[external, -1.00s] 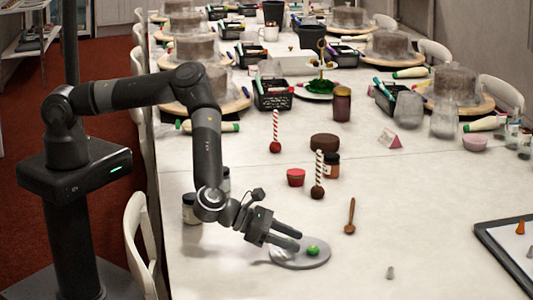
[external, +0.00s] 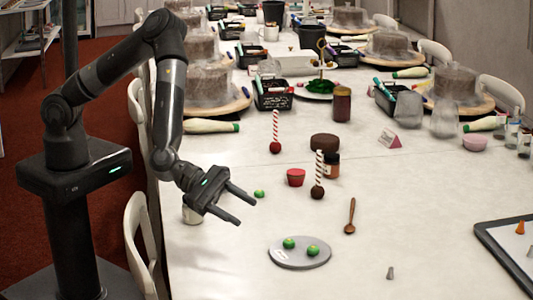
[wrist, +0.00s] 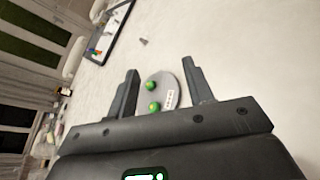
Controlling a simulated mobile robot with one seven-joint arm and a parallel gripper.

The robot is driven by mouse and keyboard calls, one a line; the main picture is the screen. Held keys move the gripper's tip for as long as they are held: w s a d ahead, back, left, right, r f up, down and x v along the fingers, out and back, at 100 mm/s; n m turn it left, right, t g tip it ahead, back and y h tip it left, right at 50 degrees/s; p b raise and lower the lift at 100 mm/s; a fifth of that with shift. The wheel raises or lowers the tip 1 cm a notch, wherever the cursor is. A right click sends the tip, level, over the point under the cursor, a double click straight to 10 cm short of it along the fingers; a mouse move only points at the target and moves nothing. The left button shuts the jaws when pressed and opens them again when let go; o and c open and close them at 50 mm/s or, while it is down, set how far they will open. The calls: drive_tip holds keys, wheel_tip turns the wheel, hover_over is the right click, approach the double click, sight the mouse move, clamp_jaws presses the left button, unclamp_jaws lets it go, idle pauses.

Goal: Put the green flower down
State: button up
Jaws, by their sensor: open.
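Two small green flowers, the left one (external: 289,243) and the right one (external: 312,250), sit apart on a round grey plate (external: 287,258) with a pale label. In the wrist view the plate (wrist: 161,80) and both green pieces, one farther (wrist: 151,86) and one nearer (wrist: 154,107), show between my fingers. Another small green piece (external: 259,194) lies on the bare table behind my gripper. My gripper (external: 247,210) is open and empty, raised above the table to the upper left of the plate.
A wooden spoon (external: 350,217), red cup (external: 296,177), cake pops (external: 318,190), brown cake (external: 325,142) and jar (external: 332,166) stand behind the plate. A grey piping tip (external: 390,272) lies to its right, before a black-edged tray (external: 491,243).

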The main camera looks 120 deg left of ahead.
drive_tip(key=s+d+r+m+g+h, duration=0.2)
drive_tip(key=s+r+m, duration=0.5)
drive_tip(key=m, duration=0.3)
drive_tip(key=s+d+r+m+g+h, duration=0.2)
drive_tip(key=s+r+m, duration=0.5)
drive_tip(key=s+m, duration=0.15)
drive_tip(key=s+a+r+m+g+y, duration=0.1)
drive_tip(key=s+a+r+m, duration=0.1)
drive_tip(key=s, duration=0.8)
drive_tip(key=s+a+r+m+g, duration=0.2)
drive_tip(key=s+a+m, duration=0.3)
drive_tip(key=s, duration=0.6)
drive_tip(key=s+a+r+m+g+y, duration=0.1)
drive_tip(key=s+a+r+m, duration=0.2)
drive_tip(key=s+m, duration=0.3)
drive_tip(key=s, duration=0.5)
drive_tip(key=shift+a+r+g+y, duration=0.15)
drive_tip(key=shift+a+g+y, duration=0.15)
drive_tip(key=shift+a, duration=0.05)
drive_tip(key=shift+o, duration=0.3)
